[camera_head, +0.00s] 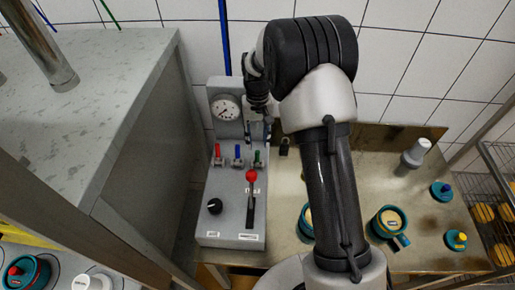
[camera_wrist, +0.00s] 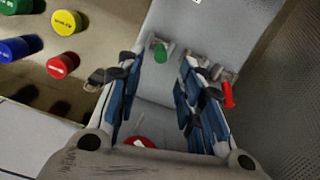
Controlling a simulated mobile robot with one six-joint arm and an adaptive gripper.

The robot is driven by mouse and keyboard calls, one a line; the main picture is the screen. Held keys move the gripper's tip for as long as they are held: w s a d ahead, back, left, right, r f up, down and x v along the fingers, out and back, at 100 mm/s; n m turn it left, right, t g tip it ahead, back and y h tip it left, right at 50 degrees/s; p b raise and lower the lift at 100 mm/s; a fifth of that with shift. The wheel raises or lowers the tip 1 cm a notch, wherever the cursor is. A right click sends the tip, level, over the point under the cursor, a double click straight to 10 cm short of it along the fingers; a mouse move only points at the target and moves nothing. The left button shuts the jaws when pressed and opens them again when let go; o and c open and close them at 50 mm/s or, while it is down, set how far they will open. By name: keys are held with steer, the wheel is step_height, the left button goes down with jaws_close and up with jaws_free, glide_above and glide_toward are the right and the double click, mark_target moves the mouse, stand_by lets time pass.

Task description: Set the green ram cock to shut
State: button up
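The green ram cock (camera_head: 258,156) is on the grey control panel (camera_head: 228,226), at the right end of a row of three. Its handle looks roughly upright in the head view. My gripper (camera_head: 262,128) is just behind and above it, pointing down. In the wrist view my gripper (camera_wrist: 158,72) is open and empty, and the green handle (camera_wrist: 160,53) shows between its fingertips, apparently untouched. I cannot tell the remaining height gap.
Left of it are a blue cock (camera_head: 238,152) and red cock (camera_head: 217,150); a red-knobbed lever (camera_head: 251,177) stands in front. The panel carries a gauge (camera_head: 225,109) and black knob (camera_head: 214,206). Teal moulds (camera_head: 388,222) stand on the bench to the right.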

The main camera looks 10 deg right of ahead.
steer(key=r, duration=0.4)
steer(key=shift+w, duration=0.2)
